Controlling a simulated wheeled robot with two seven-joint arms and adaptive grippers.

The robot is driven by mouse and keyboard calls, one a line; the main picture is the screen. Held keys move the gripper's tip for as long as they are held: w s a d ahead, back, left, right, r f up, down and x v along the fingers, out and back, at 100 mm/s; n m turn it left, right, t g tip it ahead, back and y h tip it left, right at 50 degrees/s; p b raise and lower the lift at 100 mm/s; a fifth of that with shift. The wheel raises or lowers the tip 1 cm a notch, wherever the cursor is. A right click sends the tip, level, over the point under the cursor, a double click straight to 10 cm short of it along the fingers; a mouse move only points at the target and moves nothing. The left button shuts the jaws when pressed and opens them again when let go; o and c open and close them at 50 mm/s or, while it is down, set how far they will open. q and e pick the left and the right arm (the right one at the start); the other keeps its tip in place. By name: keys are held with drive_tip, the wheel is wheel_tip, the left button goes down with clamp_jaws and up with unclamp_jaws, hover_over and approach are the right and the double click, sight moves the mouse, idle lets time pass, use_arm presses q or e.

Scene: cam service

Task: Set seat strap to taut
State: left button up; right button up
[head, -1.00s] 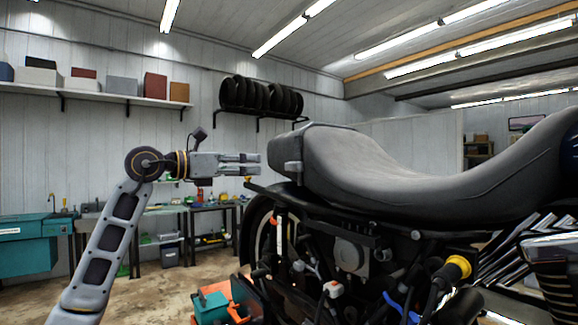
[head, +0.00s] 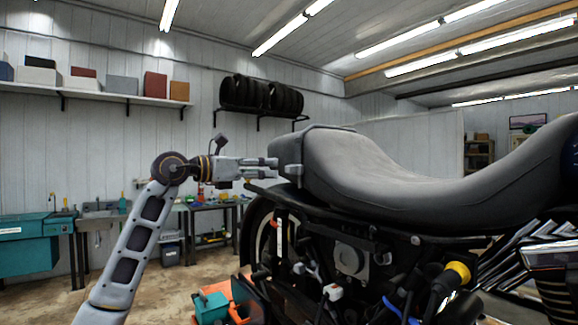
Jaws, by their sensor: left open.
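The dark grey motorcycle seat (head: 385,185) fills the middle and right of the head view. A small grey block (head: 292,162) stands out at the seat's left end; I cannot tell whether it is part of the strap. My right gripper is not in view.
The motorcycle's rear wheel (head: 258,235) and engine parts lie below the seat. An orange and teal box (head: 211,308) sits low by the wheel. A workbench (head: 215,204) and a teal cabinet (head: 28,255) stand at the back left. The floor between is clear.

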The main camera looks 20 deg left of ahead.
sight(287, 167)
use_arm(q)
drive_tip(key=shift+p+x, duration=1.35)
drive_tip(key=shift+x, duration=3.25)
drive_tip(key=c, duration=1.5)
drive_tip(key=shift+o, duration=0.2)
drive_tip(key=shift+f+b, duration=1.4)
drive_tip(key=shift+f, duration=0.9)
drive_tip(key=o, duration=1.5)
drive_tip(key=shift+c, duration=0.2)
drive_tip(key=shift+s, duration=0.1)
drive_tip(key=v, duration=1.2)
